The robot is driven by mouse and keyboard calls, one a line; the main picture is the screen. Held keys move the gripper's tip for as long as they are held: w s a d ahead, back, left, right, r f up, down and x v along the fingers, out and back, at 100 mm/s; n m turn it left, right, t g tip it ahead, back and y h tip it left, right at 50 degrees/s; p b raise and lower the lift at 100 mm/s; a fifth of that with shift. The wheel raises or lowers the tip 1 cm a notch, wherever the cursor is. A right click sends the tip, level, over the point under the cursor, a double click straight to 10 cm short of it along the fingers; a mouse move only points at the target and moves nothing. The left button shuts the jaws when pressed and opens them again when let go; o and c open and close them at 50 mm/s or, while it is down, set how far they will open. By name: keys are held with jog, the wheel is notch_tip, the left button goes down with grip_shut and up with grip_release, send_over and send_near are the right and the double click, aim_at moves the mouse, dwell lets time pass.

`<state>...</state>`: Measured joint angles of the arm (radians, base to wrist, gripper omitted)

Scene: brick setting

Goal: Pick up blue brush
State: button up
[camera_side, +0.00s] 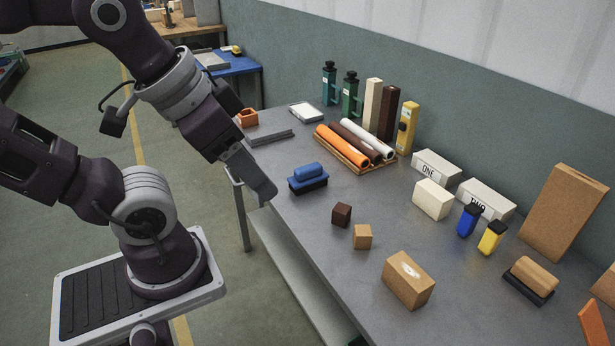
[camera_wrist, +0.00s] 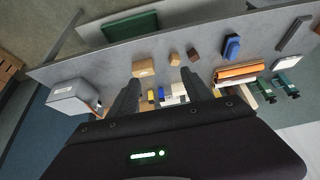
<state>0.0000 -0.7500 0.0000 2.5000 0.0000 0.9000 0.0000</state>
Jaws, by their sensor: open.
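The blue brush (camera_side: 308,172) has a rounded blue handle on top and a dark bristle base. It stands upright near the table's left edge in the side view, and also shows right of centre in the wrist view (camera_wrist: 232,46). My gripper (camera_side: 264,190) is above and to the left of the brush in the side view, apart from it. In the wrist view its two fingers (camera_wrist: 159,78) are spread with nothing held between them, and the brush lies outside them to the right.
A dark brown cube (camera_side: 341,214) and a tan cube (camera_side: 362,237) stand in front of the brush. A tray of rolls (camera_side: 350,163) is behind it. A grey flat box (camera_side: 270,135) lies farther back. A brown-handled brush (camera_side: 530,278) is at the right. Bare tabletop surrounds the blue brush.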

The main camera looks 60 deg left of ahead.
jog(key=o, duration=0.8)
jog(key=w+a+n+g, duration=0.1)
jog(key=w+a+n, duration=0.35)
jog(key=w, duration=0.45)
jog(key=w+a+n+g, duration=0.1)
jog(key=w+a+n, duration=0.35)
jog(key=w, duration=0.45)
jog(key=n+g, duration=0.4)
jog(key=n, duration=0.5)
send_over(308, 167)
jog(key=f, duration=2.1)
jog(key=shift+w+d+f, duration=0.2)
jog(key=shift+w+f, duration=0.15)
jog(key=shift+w, duration=0.05)
jog(key=f, duration=0.7)
jog(key=shift+s+a, duration=0.2)
jog(key=shift+s, duration=0.15)
